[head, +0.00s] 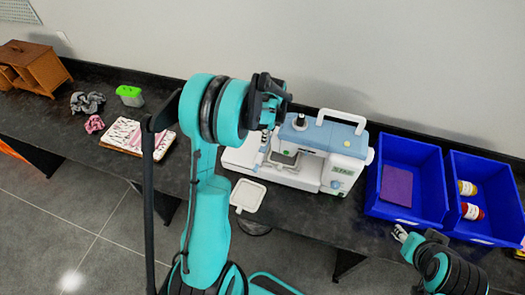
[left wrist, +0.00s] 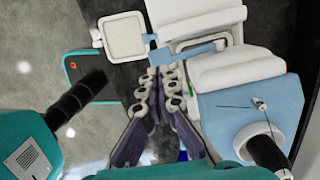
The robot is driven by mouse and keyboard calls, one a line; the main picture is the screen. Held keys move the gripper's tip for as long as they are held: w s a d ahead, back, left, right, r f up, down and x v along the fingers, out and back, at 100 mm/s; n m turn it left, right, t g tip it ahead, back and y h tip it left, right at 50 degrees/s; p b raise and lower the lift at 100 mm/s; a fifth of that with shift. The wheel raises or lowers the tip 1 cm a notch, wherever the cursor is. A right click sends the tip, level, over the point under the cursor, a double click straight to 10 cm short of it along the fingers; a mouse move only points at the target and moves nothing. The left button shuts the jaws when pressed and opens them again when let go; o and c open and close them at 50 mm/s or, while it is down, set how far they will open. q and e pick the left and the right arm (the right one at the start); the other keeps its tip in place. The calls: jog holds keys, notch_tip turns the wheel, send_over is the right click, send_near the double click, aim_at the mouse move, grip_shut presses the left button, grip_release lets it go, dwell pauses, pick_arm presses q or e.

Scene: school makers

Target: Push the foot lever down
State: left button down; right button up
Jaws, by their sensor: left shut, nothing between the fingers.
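The white and light-blue sewing machine (head: 335,172) stands on the dark counter, with a carry handle on top. It also shows in the left wrist view (left wrist: 240,70). A white square plate (head: 248,195) sticks out at its front left; it also shows in the left wrist view (left wrist: 125,37). I cannot clearly tell which part is the foot lever. My left gripper (head: 268,122) is over the left part of the machine. In the left wrist view its fingers (left wrist: 160,88) are together and empty, pointing toward a light-blue bar (left wrist: 185,52); contact cannot be told. My right gripper (head: 400,234) is low at the right, its fingers too small to judge.
Two blue bins (head: 408,152) stand right of the machine, one holding a purple cloth (head: 397,186), the other two small bottles (head: 467,187). Folded fabric (head: 122,134), a green-lidded box (head: 130,95) and a wooden cabinet (head: 35,66) are at the left. A wall runs behind.

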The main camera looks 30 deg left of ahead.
pick_arm(q)
jog(key=shift+a+f+b, duration=0.2)
jog(key=shift+f+b, duration=0.6)
jog(key=shift+f, duration=1.15)
jog(key=shift+f, duration=0.1)
notch_tip(320, 180, down, 4)
jog(key=b, duration=0.4)
jog(key=shift+f, duration=0.15)
jog(key=shift+r, duration=0.25)
jog(key=d, duration=0.2)
jog(key=d+r, duration=0.1)
jog(key=shift+w, duration=0.25)
send_near(264, 149)
jog(key=d+r, duration=0.2)
jog(key=d, duration=0.1)
jog(key=shift+w+d+r, duration=0.15)
jog(key=shift+d+r, duration=0.05)
jog(key=shift+r, duration=0.2)
